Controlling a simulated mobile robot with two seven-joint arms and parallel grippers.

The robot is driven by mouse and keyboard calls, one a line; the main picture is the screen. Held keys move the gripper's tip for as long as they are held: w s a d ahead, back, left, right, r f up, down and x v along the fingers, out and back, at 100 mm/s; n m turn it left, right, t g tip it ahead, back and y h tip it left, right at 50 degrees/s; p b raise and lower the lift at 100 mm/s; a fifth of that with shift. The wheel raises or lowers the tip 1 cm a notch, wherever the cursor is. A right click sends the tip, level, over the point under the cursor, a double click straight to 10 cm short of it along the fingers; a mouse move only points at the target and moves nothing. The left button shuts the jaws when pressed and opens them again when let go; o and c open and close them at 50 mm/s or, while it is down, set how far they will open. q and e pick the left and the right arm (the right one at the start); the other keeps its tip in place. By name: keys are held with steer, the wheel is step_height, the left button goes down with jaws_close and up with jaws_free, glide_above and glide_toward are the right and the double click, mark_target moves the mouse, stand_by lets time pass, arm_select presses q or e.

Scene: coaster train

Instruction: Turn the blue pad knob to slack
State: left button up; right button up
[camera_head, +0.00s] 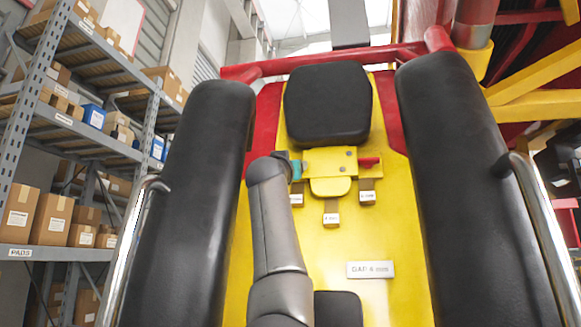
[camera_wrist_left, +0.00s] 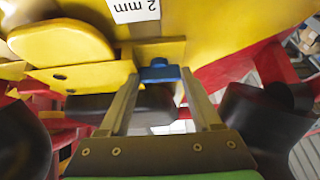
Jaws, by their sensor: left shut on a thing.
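The blue pad knob (camera_wrist_left: 160,73) sits at the edge of a yellow block, between the two fingers of my left gripper (camera_wrist_left: 157,66) in the left wrist view. The fingers are closed on it. In the head view my left arm reaches up the middle to the left end of the yellow block (camera_head: 330,162), and its gripper (camera_head: 292,166) is mostly hidden by the wrist. A small part of the blue knob (camera_head: 297,170) shows there. My right gripper is not in view.
Small labels hang below the block; a 2 mm label (camera_wrist_left: 134,10) is readable in the wrist view. Black padded bolsters (camera_head: 195,190) (camera_head: 465,180) and chrome bars (camera_head: 545,235) flank the yellow seat back. Shelves (camera_head: 60,125) stand left.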

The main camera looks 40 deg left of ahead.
arm_select(q)
steer(key=shift+w+d+r+n+g+y+p, duration=0.15)
steer(key=shift+n+g+y+p, duration=0.7)
steer(key=shift+n+g+p, duration=1.6)
steer(key=shift+w+d+r+n+g+y+p, duration=0.15)
steer(key=shift+n+g+y+p, duration=0.85)
steer(key=shift+n+p, duration=2.8)
steer(key=shift+w+d+r+n+g+y+p, duration=0.15)
steer(key=shift+n+g+y+p, duration=0.6)
steer(key=shift+n+g+p, duration=1.75)
steer(key=shift+f+n+t+p, duration=0.1)
steer(key=shift+n+t+p, duration=0.3)
steer(key=shift+n, duration=0.65)
steer(key=o, duration=1.1)
steer(key=shift+s, duration=0.1)
